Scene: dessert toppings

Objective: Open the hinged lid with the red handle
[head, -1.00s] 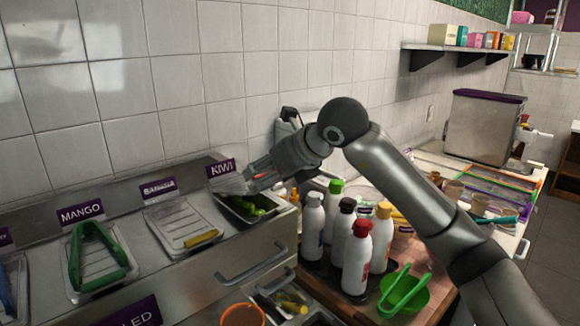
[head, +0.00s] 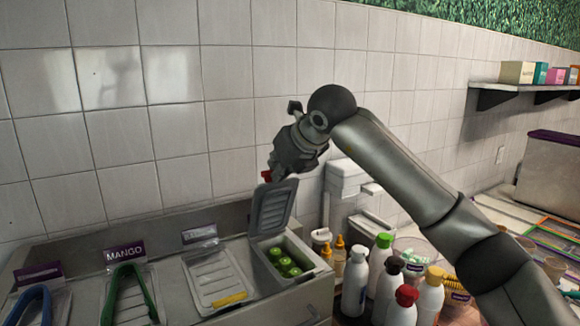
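The grey hinged lid (head: 273,207) stands raised, close to upright, at the back of a steel compartment (head: 318,262) in the counter. Green kiwi pieces (head: 285,264) show in the open compartment. A small piece of the red handle (head: 267,175) shows at the lid's top edge, right by my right gripper (head: 279,172). The gripper is above the lid, its fingers pointing down. Its fingertips are mostly hidden by its own body, so I cannot tell whether they grip the handle. My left gripper is not in view.
Sauce bottles (head: 382,255) crowd the right of the compartment. A white dispenser (head: 347,182) is close behind my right arm, by the tiled wall (head: 120,150). To the left are a flat lid (head: 212,280) with a yellow handle and green tongs (head: 125,290).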

